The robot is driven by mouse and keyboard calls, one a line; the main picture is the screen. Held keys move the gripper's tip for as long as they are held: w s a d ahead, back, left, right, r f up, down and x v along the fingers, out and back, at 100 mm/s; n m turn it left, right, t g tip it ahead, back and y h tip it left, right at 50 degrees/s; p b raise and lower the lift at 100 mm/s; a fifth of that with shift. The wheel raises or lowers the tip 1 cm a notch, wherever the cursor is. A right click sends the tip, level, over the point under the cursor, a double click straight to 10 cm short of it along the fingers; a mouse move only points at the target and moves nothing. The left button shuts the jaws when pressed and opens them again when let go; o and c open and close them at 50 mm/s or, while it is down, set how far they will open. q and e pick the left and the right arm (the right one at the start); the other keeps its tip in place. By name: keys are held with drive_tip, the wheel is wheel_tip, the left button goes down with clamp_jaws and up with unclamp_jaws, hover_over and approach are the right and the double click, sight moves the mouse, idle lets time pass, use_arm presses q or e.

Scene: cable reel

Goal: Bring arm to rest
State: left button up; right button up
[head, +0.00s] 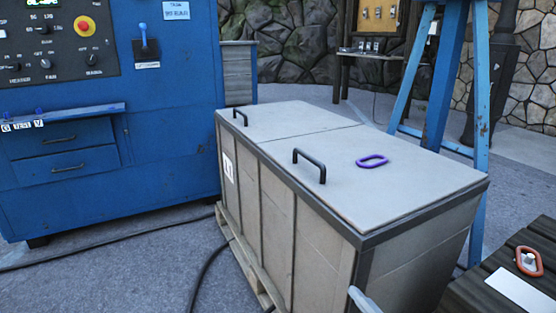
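Neither of my grippers shows in the head view. A small pale grey piece pokes in at the bottom edge, right of the middle, in front of the crate. It may be part of my arm, but too little of it shows to tell. A purple oval ring (372,161) lies flat on the right lid of a large grey crate (290,250). An orange ring (529,261) lies on a dark slatted wooden surface (480,293) at the bottom right, with a small whitish piece inside it.
The crate stands on a pallet, both lids closed, each with a black handle (309,167). A blue control cabinet (170,130) stands at the left. Blue posts (446,75) rise behind the crate. A black cable (110,238) crosses the otherwise open floor. A white sheet (520,291) lies near the orange ring.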

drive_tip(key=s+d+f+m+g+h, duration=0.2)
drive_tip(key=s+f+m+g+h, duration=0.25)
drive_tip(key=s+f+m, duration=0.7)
use_arm(q)
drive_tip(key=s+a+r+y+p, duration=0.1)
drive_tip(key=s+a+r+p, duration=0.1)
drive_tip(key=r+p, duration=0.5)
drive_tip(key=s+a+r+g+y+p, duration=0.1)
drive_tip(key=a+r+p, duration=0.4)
drive_tip(key=p, duration=1.5)
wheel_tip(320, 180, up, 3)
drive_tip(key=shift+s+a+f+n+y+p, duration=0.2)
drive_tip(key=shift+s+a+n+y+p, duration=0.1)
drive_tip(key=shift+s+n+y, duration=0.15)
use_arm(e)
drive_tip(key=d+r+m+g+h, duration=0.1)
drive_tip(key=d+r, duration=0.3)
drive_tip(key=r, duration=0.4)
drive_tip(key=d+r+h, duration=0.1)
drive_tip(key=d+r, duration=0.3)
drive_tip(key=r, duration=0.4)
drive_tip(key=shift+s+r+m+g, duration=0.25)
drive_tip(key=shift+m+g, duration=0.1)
